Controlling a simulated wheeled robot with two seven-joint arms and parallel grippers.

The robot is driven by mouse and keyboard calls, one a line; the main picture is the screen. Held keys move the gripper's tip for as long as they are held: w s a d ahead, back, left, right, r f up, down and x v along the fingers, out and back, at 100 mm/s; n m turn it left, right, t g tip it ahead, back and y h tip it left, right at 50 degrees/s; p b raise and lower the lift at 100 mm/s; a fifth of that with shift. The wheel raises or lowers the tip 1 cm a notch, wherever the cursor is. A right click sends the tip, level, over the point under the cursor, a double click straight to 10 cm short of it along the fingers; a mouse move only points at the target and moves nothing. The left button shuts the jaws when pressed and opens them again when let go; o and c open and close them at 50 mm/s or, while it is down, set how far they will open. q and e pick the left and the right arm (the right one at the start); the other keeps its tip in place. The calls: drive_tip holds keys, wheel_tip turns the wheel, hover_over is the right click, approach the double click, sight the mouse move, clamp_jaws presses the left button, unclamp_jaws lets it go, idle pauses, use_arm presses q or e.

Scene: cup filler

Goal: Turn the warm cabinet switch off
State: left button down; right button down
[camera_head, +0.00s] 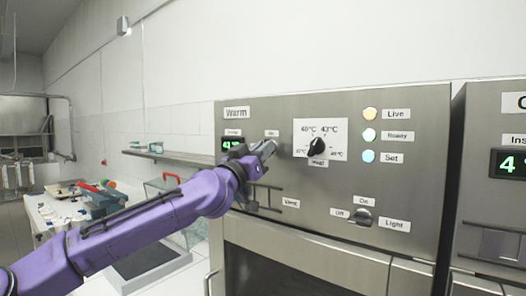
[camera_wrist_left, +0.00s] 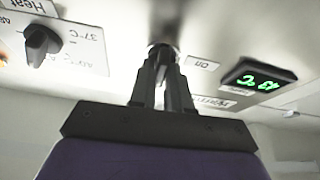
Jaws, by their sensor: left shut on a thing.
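The warm cabinet (camera_head: 420,170) has a steel front panel with a "Warm" label at its top left. My left gripper (camera_head: 266,148) reaches up to this panel near the small "On" label (camera_head: 271,133). In the left wrist view my left gripper (camera_wrist_left: 163,62) is shut on the small warm switch (camera_wrist_left: 160,47), whose round base shows at the fingertips. An "On" label (camera_wrist_left: 203,64) is beside it. The fingers hide most of the switch, so its setting cannot be told. The head view hides the switch behind the gripper. My right gripper is in neither view.
A black heat knob (camera_head: 317,147) and a light switch (camera_head: 362,216) sit to the right on the panel. Indicator lamps (camera_head: 369,135) and a green display (camera_wrist_left: 258,80) are also near. A red-handled clear box (camera_head: 172,200) stands lower left.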

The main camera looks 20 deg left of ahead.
use_arm(q)
drive_tip(key=n+g+y+p, duration=0.1)
drive_tip(key=n+y+p, duration=0.1)
drive_tip(key=n, duration=0.5)
drive_tip(key=n+g+y+p, duration=0.1)
drive_tip(key=n+y+p, duration=0.2)
drive_tip(key=n, duration=0.4)
drive_tip(key=n+g+y+p, duration=0.1)
drive_tip(key=n+y+p, duration=0.1)
drive_tip(key=n, duration=0.5)
drive_tip(key=shift+s+r+y, duration=0.1)
drive_tip(key=shift+r+y, duration=0.15)
drive_tip(key=shift+y, duration=0.05)
drive_tip(key=shift+p, duration=0.3)
drive_tip(key=c, duration=1.2)
unclamp_jaws()
drive_tip(key=shift+o, duration=0.2)
drive_tip(key=shift+w+d+f, duration=0.15)
drive_tip(key=shift+w, duration=0.05)
